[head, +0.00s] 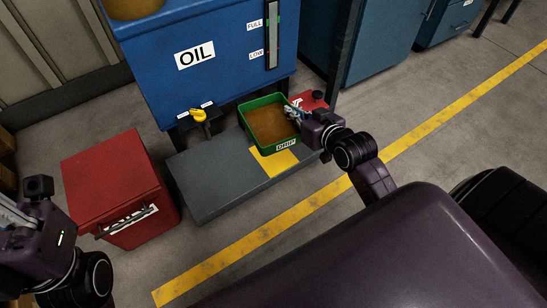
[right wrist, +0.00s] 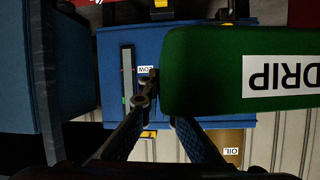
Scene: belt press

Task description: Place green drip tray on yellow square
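The green drip tray (head: 267,149), holding brown liquid, is over the grey platform below the oil tank. It hides the far part of the yellow square (head: 279,163); I cannot tell whether it touches the platform. My right gripper (head: 293,112) is at the tray's right wall. In the right wrist view the picture is upside down, and the fingers (right wrist: 160,105) straddle the wall of the tray (right wrist: 210,75), with one fingertip hidden behind it. The gripper looks shut on that wall. My left gripper (head: 12,212) is at the left edge, partly cut off, away from the tray.
The blue oil tank (head: 222,70) stands behind, with a yellow tap (head: 199,117) in front. The grey platform (head: 205,185) is bare on its left. A red box (head: 112,180) stands on the floor left. Another red object (head: 312,100) is behind my right gripper.

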